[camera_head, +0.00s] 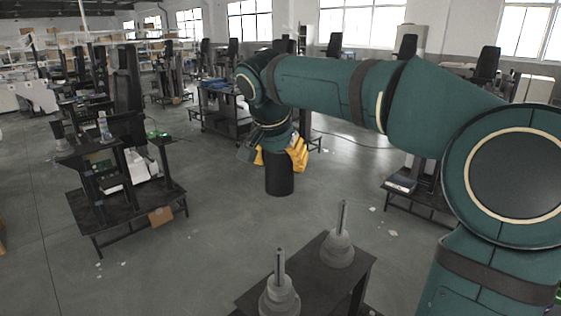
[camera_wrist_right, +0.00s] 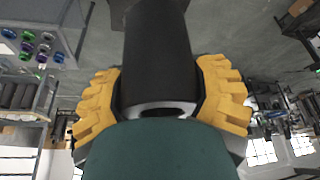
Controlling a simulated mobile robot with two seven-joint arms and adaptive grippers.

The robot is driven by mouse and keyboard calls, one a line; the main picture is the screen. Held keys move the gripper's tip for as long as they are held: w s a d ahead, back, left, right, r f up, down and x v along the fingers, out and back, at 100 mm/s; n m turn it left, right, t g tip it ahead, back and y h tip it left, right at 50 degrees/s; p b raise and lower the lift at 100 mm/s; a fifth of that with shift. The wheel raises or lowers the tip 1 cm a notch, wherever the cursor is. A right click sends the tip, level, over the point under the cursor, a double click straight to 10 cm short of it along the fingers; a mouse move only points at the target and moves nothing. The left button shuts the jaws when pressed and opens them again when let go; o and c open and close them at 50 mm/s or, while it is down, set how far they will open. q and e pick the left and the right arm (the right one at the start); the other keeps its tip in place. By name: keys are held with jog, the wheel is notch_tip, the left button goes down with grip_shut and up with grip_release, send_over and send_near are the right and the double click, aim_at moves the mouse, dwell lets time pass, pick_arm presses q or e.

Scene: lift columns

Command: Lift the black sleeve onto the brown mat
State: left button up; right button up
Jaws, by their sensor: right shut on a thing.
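The black sleeve (camera_head: 279,183) is a dark upright cylinder hanging below my right gripper (camera_head: 275,154), above the floor in the middle of the head view. The right gripper's yellow fingers are shut on it. In the right wrist view the sleeve (camera_wrist_right: 160,55) lies between the two yellow-padded fingers, with a pale ring at its near end. My left gripper is not in view.
A dark table (camera_head: 312,277) at the bottom carries two grey stepped stands (camera_head: 338,249) with upright pins. A low dark workbench (camera_head: 125,215) at the left holds equipment and a small brown box (camera_head: 160,216). Open grey floor lies between them.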

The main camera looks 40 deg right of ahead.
jog(key=shift+r+p, duration=1.9)
jog(key=shift+r, duration=0.6)
